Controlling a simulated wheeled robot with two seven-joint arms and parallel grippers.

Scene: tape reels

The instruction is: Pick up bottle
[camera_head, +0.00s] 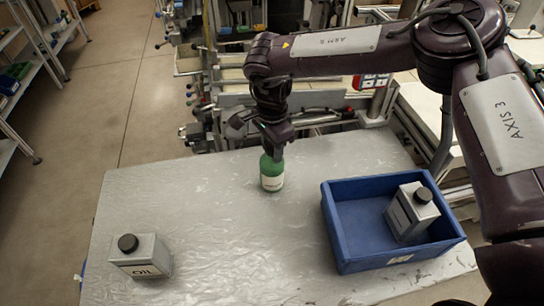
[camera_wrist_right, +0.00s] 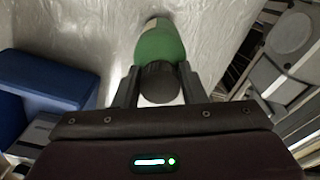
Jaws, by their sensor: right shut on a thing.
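A green bottle (camera_head: 272,174) with a pale label stands upright near the far edge of the table. My right gripper (camera_head: 274,147) reaches it from above and is shut on its upper part. In the right wrist view the bottle (camera_wrist_right: 160,45) lies between the two fingers of the right gripper (camera_wrist_right: 158,84), with its dark cap (camera_wrist_right: 160,83) towards the palm. From these views I cannot tell whether its base is clear of the table. My left gripper is not in view.
A blue crate (camera_head: 345,250) at the right of the table (camera_head: 215,235) holds a grey canister with a black cap (camera_head: 411,211). A grey canister labelled OIL (camera_head: 141,256) stands at the front left. The table's middle is clear. Machinery (camera_head: 330,101) stands behind the table.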

